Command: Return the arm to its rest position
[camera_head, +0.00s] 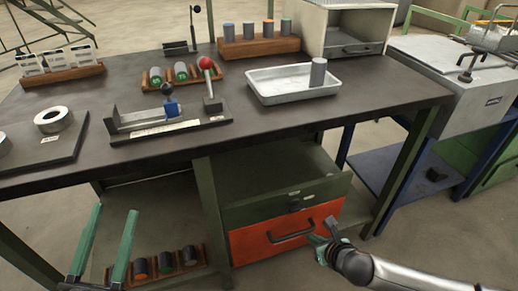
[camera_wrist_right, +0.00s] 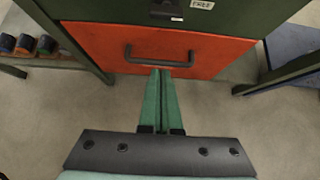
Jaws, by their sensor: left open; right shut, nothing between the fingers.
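My right gripper (camera_head: 318,238) is at the lower right of the head view, in front of the orange drawer (camera_head: 262,243). In the right wrist view its green fingers (camera_wrist_right: 162,72) are together with nothing between them. Their tips show just below the dark drawer handle (camera_wrist_right: 158,57); I cannot tell whether they touch it. The right arm reaches in from the bottom right. My left gripper (camera_head: 115,211) is at the lower left of the head view, its two green fingers apart and empty, in front of the workbench (camera_head: 300,118).
A green drawer (camera_head: 285,203) above the orange one stands open. A grey tray (camera_head: 262,90) with a cylinder, a red-knobbed fixture (camera_head: 170,128) and racks occupy the bench top. A lower rack (camera_head: 155,278) holds several cylinders. Green bench legs (camera_head: 213,215) flank the drawers.

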